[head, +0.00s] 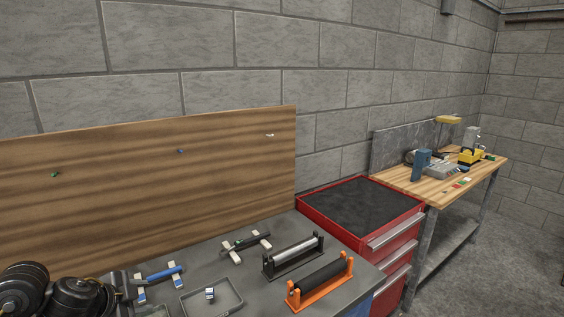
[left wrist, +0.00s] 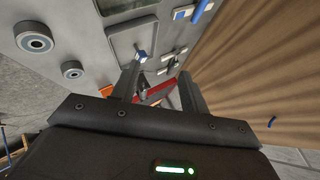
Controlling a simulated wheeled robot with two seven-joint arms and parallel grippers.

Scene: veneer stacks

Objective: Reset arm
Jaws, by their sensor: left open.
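My left gripper (head: 124,286) is at the lower left of the head view, over the left part of the grey bench top (head: 215,262). In the left wrist view its two dark fingers (left wrist: 160,84) stand apart with nothing held between them. My left arm's black links fill the bottom left corner of the head view. A tool with a blue handle (head: 164,273) lies on white rests just right of the gripper. My right gripper is not in either view.
A shallow tray (head: 236,301) holds a small white-and-blue piece (head: 210,293). A dark tool (head: 243,243), a silver roller (head: 293,252) and a black roller (head: 320,282) are farther right. A wooden board (head: 120,205) stands behind. A red cabinet (head: 392,222) and wooden workbench (head: 412,190) lie beyond.

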